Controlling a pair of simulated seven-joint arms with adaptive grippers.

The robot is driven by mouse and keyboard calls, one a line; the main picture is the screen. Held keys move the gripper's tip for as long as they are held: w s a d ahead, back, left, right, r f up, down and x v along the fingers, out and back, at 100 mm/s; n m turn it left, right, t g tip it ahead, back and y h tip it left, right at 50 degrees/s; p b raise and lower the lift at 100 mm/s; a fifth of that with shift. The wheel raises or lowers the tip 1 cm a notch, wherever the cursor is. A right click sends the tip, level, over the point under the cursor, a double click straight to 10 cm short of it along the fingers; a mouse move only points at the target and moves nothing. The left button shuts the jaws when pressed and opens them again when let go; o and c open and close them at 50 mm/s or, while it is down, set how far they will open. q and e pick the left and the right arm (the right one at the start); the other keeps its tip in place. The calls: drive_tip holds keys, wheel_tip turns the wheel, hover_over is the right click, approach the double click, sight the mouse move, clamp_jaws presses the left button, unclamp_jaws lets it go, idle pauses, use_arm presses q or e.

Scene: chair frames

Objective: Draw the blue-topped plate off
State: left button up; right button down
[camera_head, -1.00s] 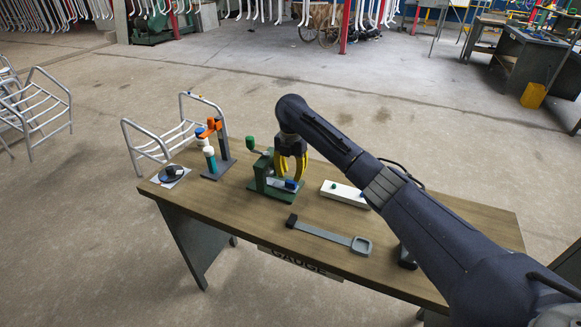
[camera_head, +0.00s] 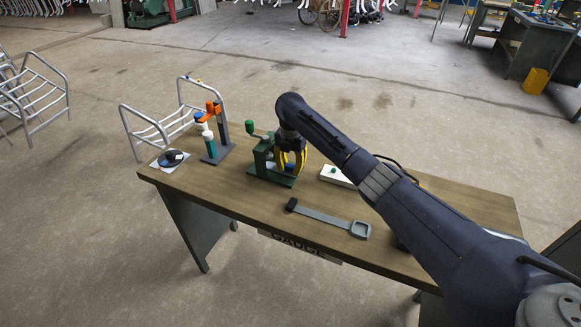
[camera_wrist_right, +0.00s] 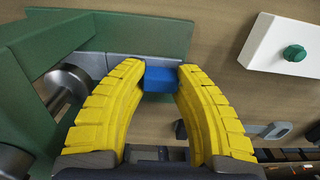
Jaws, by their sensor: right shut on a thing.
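The blue-topped plate shows in the right wrist view as a blue block (camera_wrist_right: 160,80) between my yellow fingertips, with grey metal beside it. In the head view only a little blue (camera_head: 289,167) shows among the fingers. My right gripper (camera_head: 289,170) points down and is shut on the blue top. The plate is at the green clamp fixture (camera_head: 258,161), which also shows in the wrist view (camera_wrist_right: 140,32); whether it still touches the fixture's bed, I cannot tell. My left gripper is not in view.
A white block with a green knob (camera_head: 336,175) stands right of the fixture. A grey gauge strip (camera_head: 328,217) lies in front. An orange-armed stand (camera_head: 213,135) and a dark disc (camera_head: 171,158) are at the left.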

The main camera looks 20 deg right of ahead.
drive_tip(key=shift+r, duration=0.6)
idle(0.3)
drive_tip(key=shift+s+d, duration=1.15)
drive_tip(key=shift+d, duration=0.2)
drive_tip(key=shift+s+d, duration=1.1)
drive_tip(key=shift+d, duration=0.2)
drive_tip(key=shift+r, duration=2.25)
